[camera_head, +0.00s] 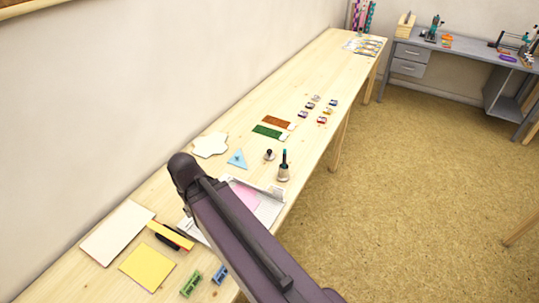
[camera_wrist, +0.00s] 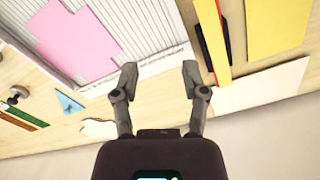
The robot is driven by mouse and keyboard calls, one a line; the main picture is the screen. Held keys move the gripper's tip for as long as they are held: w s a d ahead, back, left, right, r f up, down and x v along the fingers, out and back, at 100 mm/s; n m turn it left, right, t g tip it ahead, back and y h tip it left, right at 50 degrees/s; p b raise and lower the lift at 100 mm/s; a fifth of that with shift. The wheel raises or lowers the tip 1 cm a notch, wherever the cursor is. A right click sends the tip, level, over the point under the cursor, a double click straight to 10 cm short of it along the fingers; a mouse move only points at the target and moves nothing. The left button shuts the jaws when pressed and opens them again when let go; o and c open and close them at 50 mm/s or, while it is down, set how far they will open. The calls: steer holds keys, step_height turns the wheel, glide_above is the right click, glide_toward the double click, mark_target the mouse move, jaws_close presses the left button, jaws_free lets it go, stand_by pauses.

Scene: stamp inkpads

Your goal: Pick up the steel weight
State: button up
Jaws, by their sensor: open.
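No thing shows clearly as the steel weight. Two small upright things stand past the blue triangle in the head view: a short one with a dark knob (camera_head: 269,155) and a taller one with a pale metallic base and a dark handle (camera_head: 283,172). I cannot tell if either is the weight. In the wrist view a small knobbed thing (camera_wrist: 17,95) shows at the left edge. In the head view my arm hides the gripper and part of the tray.
A blue triangle (camera_head: 237,159), green (camera_head: 267,131) and brown (camera_head: 278,122) pads and several small inkpads lie farther along the table. Yellow (camera_head: 147,267) and cream (camera_head: 117,232) sheets and green (camera_head: 191,284) and blue (camera_head: 220,275) blocks lie nearer. The wall borders the left.

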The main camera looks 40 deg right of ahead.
steer(key=shift+a, duration=0.1)
